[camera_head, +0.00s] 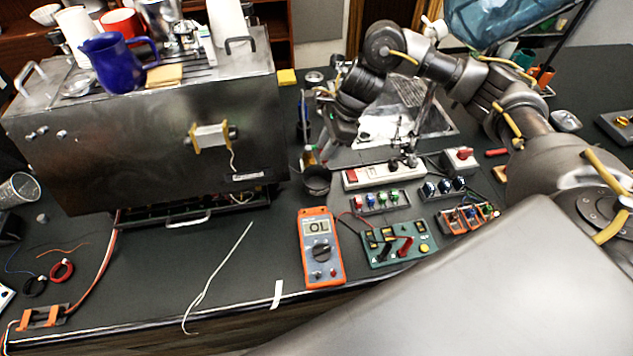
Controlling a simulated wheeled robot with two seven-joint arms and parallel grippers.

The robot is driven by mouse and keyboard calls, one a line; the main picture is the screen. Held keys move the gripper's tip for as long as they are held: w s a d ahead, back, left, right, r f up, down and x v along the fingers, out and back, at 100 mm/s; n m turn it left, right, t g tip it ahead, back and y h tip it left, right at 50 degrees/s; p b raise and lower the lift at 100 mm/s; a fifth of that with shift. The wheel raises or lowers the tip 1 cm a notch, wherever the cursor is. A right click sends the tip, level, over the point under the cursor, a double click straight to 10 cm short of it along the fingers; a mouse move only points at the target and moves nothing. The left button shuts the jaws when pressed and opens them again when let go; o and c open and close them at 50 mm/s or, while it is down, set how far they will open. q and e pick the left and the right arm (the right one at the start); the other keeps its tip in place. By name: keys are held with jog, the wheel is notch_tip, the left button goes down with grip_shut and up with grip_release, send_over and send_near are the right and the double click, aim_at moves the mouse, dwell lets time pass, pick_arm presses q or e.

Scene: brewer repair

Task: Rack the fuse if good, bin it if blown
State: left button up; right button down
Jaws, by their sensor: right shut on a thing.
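My right gripper (322,152) reaches in from the right and points down, just above and behind a small dark round cup (317,182). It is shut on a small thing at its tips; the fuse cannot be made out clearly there. The orange multimeter (321,262) lies in front of the cup and its display reads OL. A green test board (398,244) with black and red parts lies right of the meter. Small racks with coloured pieces stand behind it: one grey rack (382,202), one to its right (443,188). My left gripper is out of view.
A large steel brewer (150,140) fills the left, with a blue jug (118,62) on top. A white power strip (383,173) lies right of the cup. A white cable (218,275) lies on the clear front of the dark bench. My arm hides part of the right side.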

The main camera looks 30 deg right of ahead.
jog(key=shift+f+b, duration=1.1)
jog(key=shift+f, duration=1.65)
jog(key=c, duration=1.1)
grip_release()
jog(key=b+v, duration=0.2)
jog(key=v, duration=0.9)
jog(key=shift+f, duration=0.1)
